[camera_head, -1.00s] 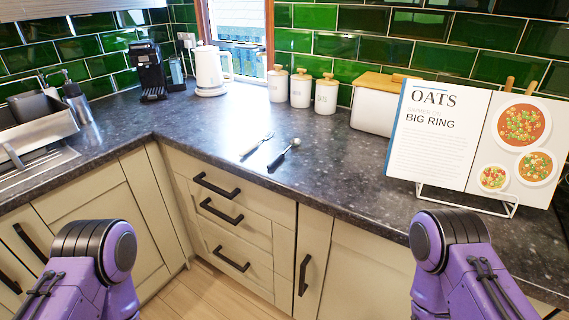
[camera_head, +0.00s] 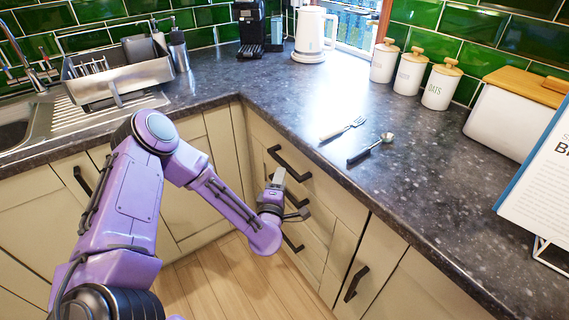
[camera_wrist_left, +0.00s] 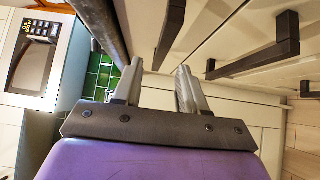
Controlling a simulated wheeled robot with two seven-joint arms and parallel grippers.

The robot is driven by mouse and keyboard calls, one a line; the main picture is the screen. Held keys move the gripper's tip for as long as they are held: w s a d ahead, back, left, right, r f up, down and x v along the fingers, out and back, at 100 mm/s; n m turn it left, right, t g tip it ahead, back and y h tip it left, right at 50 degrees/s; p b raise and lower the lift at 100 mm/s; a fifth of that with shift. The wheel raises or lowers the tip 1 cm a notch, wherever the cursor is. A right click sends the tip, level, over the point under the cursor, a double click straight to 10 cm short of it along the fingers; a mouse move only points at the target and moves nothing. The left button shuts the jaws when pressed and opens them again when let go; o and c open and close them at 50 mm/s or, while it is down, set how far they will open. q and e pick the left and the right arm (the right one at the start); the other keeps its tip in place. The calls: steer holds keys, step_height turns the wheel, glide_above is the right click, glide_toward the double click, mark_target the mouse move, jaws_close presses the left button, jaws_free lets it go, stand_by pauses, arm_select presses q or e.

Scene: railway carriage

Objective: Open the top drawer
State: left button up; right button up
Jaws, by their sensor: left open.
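The top drawer (camera_head: 328,192) is a cream front just under the dark worktop. It looks shut. Its black bar handle (camera_head: 290,164) runs along it; in the left wrist view this handle (camera_wrist_left: 172,28) shows just past the fingertips. My left gripper (camera_head: 279,176) is at the drawer fronts, close to the top handle. In the left wrist view its two grey fingers (camera_wrist_left: 159,68) are apart with nothing between them. Whether they touch the handle I cannot tell. My right gripper is not in view.
Lower drawer handles (camera_head: 293,243) and a cupboard handle (camera_head: 355,284) stick out nearby. The wooden floor (camera_head: 225,275) below is clear.

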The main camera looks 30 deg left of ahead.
mark_target(284, 162)
arm_select(q)
steer(key=x, duration=0.8)
steer(key=shift+s+a+f+p, duration=0.1)
steer(key=shift+p, duration=0.25)
jaws_close()
